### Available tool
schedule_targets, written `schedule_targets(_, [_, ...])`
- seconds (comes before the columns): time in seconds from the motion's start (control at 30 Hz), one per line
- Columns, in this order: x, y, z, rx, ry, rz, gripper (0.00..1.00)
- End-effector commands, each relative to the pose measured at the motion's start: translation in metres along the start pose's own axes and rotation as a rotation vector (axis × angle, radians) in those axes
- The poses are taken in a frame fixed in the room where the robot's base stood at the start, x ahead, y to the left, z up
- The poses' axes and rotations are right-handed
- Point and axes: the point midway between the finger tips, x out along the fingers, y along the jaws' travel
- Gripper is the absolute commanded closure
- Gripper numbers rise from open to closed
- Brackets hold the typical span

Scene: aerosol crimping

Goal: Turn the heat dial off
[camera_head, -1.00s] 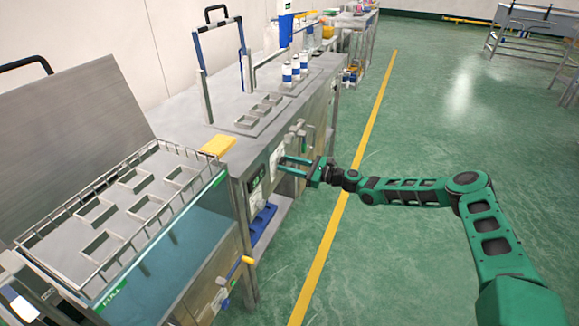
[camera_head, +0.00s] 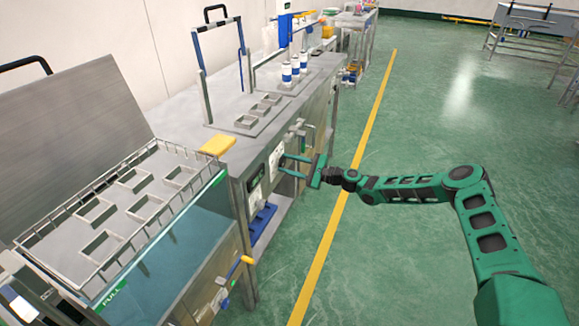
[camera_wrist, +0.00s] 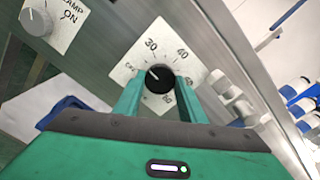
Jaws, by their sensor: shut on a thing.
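The heat dial (camera_wrist: 159,78) is a black round knob on a white plate (camera_wrist: 158,47) with numbers around it, among them 30 and 40. A small white mark on the knob seems to point to the upper left in the wrist view. The lower part of the plate is partly hidden by my fingers. My gripper (camera_wrist: 158,88) has its green fingers on both sides of the knob and is shut on it. In the head view my gripper (camera_head: 285,166) reaches the bench's front panel, where the white plate (camera_head: 276,158) shows but the knob is too small to make out.
A grey lamp knob (camera_wrist: 37,22) with an ON label sits left of the dial. A yellow-handled valve (camera_head: 247,260) sticks out lower on the front. A glass-sided tank (camera_head: 165,245) stands at the left. The green floor beside the bench is clear.

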Motion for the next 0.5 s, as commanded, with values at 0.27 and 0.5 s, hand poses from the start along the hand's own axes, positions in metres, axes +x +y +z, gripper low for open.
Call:
schedule_targets(0.27, [0.0020, 0.0014, 0.0014, -0.252, -0.002, 0.002, 0.86])
schedule_targets(0.5, [0.0023, 0.0020, 0.0020, -0.425, -0.003, 0.003, 0.86])
